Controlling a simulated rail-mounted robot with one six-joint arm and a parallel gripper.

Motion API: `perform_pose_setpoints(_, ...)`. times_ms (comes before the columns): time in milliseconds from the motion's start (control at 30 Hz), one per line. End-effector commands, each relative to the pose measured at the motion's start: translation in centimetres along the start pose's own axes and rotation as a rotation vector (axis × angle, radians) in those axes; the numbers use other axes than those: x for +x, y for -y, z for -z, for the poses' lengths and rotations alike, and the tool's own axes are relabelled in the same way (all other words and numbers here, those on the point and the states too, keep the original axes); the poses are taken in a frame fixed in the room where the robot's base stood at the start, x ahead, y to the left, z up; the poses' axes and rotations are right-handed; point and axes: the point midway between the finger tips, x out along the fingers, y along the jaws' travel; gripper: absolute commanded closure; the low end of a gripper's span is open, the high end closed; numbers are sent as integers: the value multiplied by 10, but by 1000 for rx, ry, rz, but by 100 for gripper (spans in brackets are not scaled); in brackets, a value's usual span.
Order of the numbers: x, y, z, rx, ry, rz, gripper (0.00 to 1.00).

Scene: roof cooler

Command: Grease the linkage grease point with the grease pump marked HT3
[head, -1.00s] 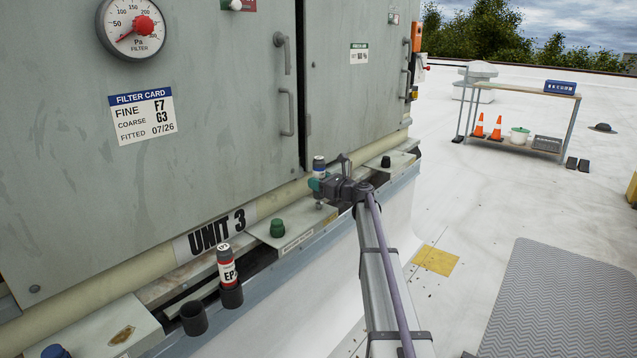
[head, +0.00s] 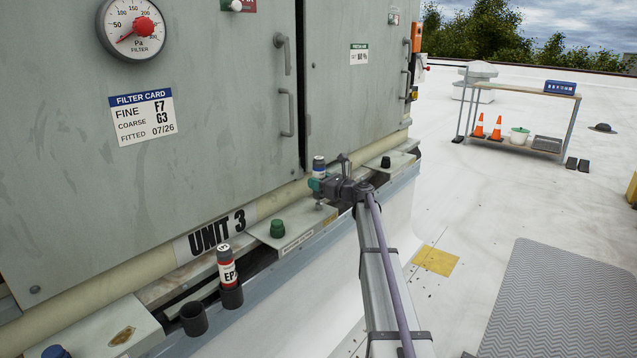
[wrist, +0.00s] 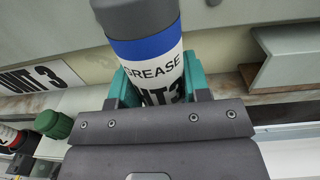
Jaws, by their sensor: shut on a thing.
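My gripper (head: 318,185) is shut on the grease pump marked HT3 (head: 319,163). In the wrist view the pump (wrist: 148,50) stands between the teal fingers, with a dark cap, a blue band and a white label reading GREASE and HT3. The pump's lower end is hidden there. In the head view a small metal tip shows under my gripper, above the ledge. A green-capped point (head: 277,228) sits on a plate to the left of my gripper, and a black-capped point (head: 385,161) sits to the right. The plate lettering is too small to read, so I cannot tell which is the linkage point.
A red-and-white pump marked EP (head: 227,268) stands in a dark holder beside an empty holder (head: 193,318). A blue cap (head: 55,352) shows at the lower left. The cabinet wall (head: 220,110) rises close behind the ledge. Open roof lies to the right.

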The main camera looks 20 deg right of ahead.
Motion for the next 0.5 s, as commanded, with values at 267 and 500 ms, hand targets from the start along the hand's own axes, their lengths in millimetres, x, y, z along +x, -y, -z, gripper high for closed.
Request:
perform_pose_setpoints(267, 0, 0, -23, 0, 0, 0, 100)
perform_pose_setpoints(500, 0, 0, -48, 0, 1, 0, 100)
